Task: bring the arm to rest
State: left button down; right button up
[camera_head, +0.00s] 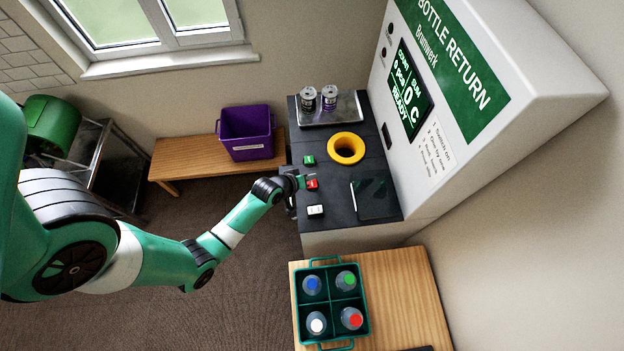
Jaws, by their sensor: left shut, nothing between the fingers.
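My left arm comes in from the left and reaches to the front edge of the bottle return machine's dark counter (375,155). My left gripper (301,182) is shut and empty, beside the red button (312,184). I cannot tell whether it touches the button. A green button (309,160) lies further back and a white button (315,210) nearer. The machine's screen (410,90) is lit and reads READY. My right gripper is not in view.
A yellow ring (346,148) surrounds an opening in the counter. Two cans (308,99) stand on a metal tray (347,113). A green crate (329,289) with several bottles is on the wooden table (398,300). A purple bin (245,133) stands on a bench (180,160).

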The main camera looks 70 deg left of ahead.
pick_arm(q)
notch_tip(320, 180, up, 2)
jog(key=shift+r+p, duration=0.2)
jog(key=shift+p, duration=0.65)
jog(key=shift+f, duration=0.1)
